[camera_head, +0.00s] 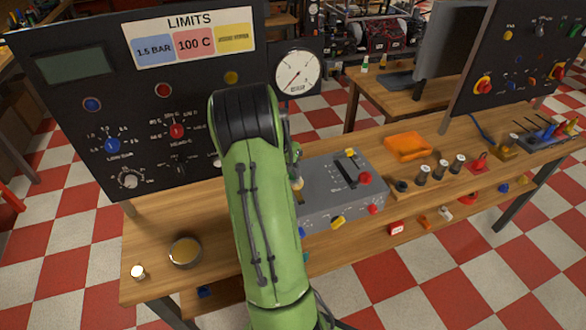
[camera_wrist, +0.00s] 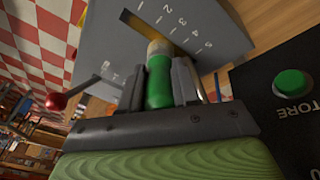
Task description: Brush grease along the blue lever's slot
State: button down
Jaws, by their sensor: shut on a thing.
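My gripper (camera_wrist: 160,82) is shut on a brush with a green handle (camera_wrist: 158,90) and a pale bristle end (camera_wrist: 160,47). The grey lever box (camera_head: 335,198) stands on the bench and also shows in the wrist view (camera_wrist: 205,35). The bristle end is at a slot (camera_wrist: 139,24) with a yellowish inside, beside a numbered scale; whether it touches is unclear. In the head view the brush (camera_head: 297,183) shows just right of my arm. A blue knob (camera_head: 302,231) is partly hidden at the box's lower left; I cannot tell which slot is its own.
A round tin with amber contents (camera_head: 185,252) and a small jar (camera_head: 138,272) stand at the bench's left. A black panel (camera_head: 140,110) rises behind. A red-knobbed lever (camera_wrist: 56,101) sticks out beside the gripper. An orange cloth-like item (camera_head: 407,146) lies right of the box.

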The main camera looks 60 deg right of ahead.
jog(key=shift+w+a+r, duration=0.1)
jog(key=shift+w+r, duration=0.05)
jog(key=shift+w, duration=0.2)
notch_tip(320, 180, up, 4)
jog(key=p, duration=0.2)
jog(key=shift+s+p, duration=0.15)
jog(key=shift+p, duration=0.2)
jog(key=shift+r+p, duration=0.55)
jog(key=shift+r, duration=0.25)
jog(key=shift+r+p, duration=0.8)
jog(key=shift+r, duration=0.35)
